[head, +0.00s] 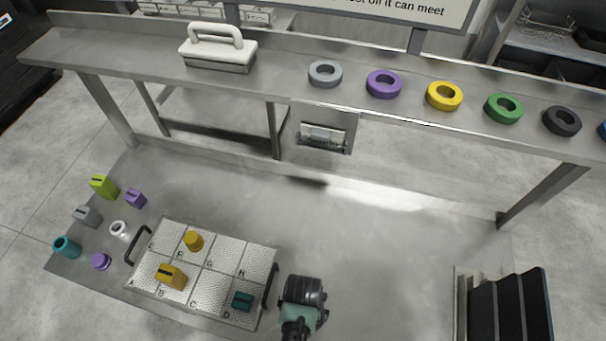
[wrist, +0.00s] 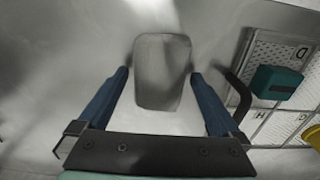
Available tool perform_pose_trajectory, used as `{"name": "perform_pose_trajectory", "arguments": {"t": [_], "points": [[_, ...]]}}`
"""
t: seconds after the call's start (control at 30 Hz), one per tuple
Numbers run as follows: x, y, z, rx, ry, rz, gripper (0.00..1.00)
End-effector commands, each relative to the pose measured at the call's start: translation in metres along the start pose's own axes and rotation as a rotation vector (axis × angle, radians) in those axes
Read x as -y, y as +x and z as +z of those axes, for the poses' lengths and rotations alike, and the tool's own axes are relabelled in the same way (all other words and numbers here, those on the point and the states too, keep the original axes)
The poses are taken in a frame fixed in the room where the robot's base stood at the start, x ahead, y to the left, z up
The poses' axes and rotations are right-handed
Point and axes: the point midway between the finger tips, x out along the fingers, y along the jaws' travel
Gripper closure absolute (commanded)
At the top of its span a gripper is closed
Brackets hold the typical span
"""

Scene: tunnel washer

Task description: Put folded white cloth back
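In the wrist view, a pale grey-white flat pad with rounded corners (wrist: 162,85) lies on the steel table; it looks like the folded white cloth, in shade. My gripper (wrist: 158,74) has its two blue fingers spread apart, one on each side of the pad. In the head view, my dark wrist (head: 303,291) is just right of the lettered tray (head: 228,252), and the pad and fingertips are hidden.
The tray holds a yellow slotted block (head: 171,275), a yellow round piece (head: 193,240) and a teal block (head: 242,300). Its black handle (wrist: 238,95) is close to my right finger. Several small parts lie left of the tray. Coloured rings (head: 444,96) line the raised shelf.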

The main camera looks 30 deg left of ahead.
Motion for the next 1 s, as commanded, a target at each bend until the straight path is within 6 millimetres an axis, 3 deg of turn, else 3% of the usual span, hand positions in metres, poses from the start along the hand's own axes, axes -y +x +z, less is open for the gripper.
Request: {"name": "perform_pose_trajectory", "arguments": {"t": [0.23, 0.7, 1.0], "points": [[0.0, -0.014, 0.0, -0.002, 0.0, 0.0, 0.0], [0.0, -0.1, -0.001, -0.003, 0.001, 0.0, 0.0], [0.0, -0.123, 0.0, 0.001, 0.0, 0.0, 0.0]]}}
